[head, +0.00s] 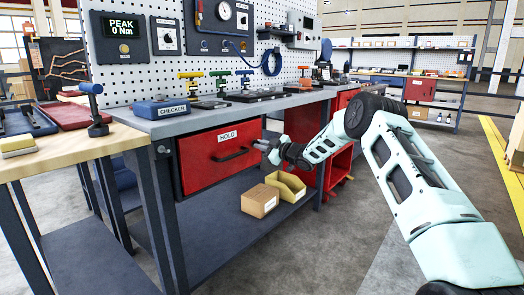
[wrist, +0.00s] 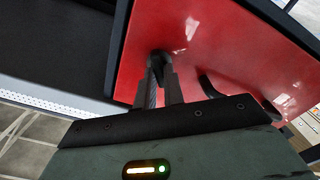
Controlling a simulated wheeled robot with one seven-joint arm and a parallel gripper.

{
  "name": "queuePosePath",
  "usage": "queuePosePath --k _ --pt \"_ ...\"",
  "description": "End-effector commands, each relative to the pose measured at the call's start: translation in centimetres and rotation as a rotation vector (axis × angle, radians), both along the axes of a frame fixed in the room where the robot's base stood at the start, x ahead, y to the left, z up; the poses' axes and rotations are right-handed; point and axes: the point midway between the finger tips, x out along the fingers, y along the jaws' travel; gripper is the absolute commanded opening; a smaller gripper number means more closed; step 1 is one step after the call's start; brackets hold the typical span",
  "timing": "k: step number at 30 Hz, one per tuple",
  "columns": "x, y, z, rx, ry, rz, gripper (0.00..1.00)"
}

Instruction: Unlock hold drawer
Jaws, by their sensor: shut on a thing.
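The hold drawer (head: 205,150) is a red front with a white HOLD label (head: 227,136) under the grey bench, and it looks closed. Its dark bar handle (head: 231,155) is left of my gripper (head: 264,146). In the wrist view my gripper (wrist: 160,82) is shut on a small dark lock knob (wrist: 158,54) on the red drawer front (wrist: 192,25). The fingers hide most of the knob, so I cannot tell how it is turned. The handle also shows in the wrist view (wrist: 207,86), partly hidden behind my gripper.
A cardboard box (head: 259,201) and a yellow bin (head: 287,186) stand on the lower shelf (head: 215,235) below the drawer. A wooden side table (head: 80,150) stands at left. The floor in front of the bench (head: 320,250) is clear.

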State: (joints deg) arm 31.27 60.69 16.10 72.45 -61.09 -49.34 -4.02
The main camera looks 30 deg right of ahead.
Motion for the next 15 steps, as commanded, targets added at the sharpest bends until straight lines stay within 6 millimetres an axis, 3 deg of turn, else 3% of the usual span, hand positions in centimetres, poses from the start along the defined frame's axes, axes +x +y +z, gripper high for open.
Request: queuePosePath --k 15 --pt "-0.04 0.23 -0.65 -0.462 -0.168 0.001 0.00"
